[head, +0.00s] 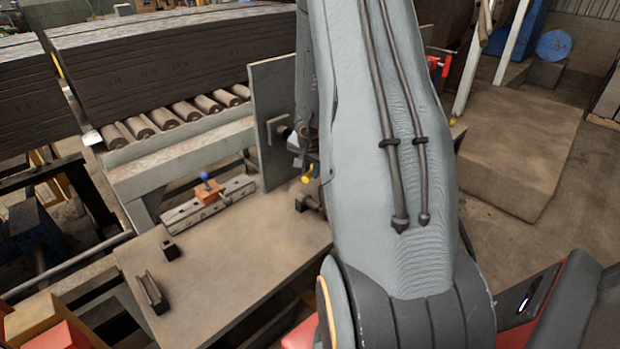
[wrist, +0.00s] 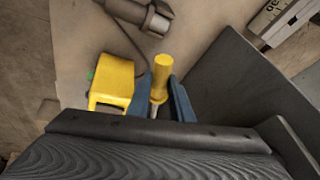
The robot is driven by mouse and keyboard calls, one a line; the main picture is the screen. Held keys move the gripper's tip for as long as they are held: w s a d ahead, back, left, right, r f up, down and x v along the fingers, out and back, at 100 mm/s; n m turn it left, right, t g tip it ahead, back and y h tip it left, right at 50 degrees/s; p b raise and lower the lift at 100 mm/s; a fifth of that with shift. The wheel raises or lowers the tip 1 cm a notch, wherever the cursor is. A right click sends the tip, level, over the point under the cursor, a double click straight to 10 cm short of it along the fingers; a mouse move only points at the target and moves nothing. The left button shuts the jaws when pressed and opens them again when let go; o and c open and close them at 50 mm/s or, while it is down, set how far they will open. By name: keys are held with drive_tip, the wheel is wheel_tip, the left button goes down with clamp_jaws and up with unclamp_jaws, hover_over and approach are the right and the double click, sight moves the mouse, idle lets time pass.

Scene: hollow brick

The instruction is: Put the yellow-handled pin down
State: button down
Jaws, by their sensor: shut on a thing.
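The yellow-handled pin (wrist: 162,70) is in the wrist view, its yellow handle upward in the picture and a short piece of its metal shank showing below. My gripper (wrist: 160,95) is shut on it, with one blue finger on each side of the shank. The pin's lower end is hidden behind the dark wrist housing. In the head view my arm covers most of the gripper. A small yellow spot (head: 309,172) shows beside the arm; I cannot tell whether it is the pin.
A yellow block (wrist: 112,80) with a green spot is left of the pin, beside a grey metal part (wrist: 138,14). A grey upright plate (head: 272,115) stands at the brown table's (head: 235,265) back. A rail with an orange block (head: 208,192) lies there; the table's front middle is clear.

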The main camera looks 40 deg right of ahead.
drive_tip(key=shift+f+b, duration=1)
drive_tip(key=shift+f, duration=0.05)
drive_tip(key=shift+f+b, duration=0.5)
drive_tip(key=shift+f, duration=0.1)
drive_tip(key=c, duration=1.6)
unclamp_jaws()
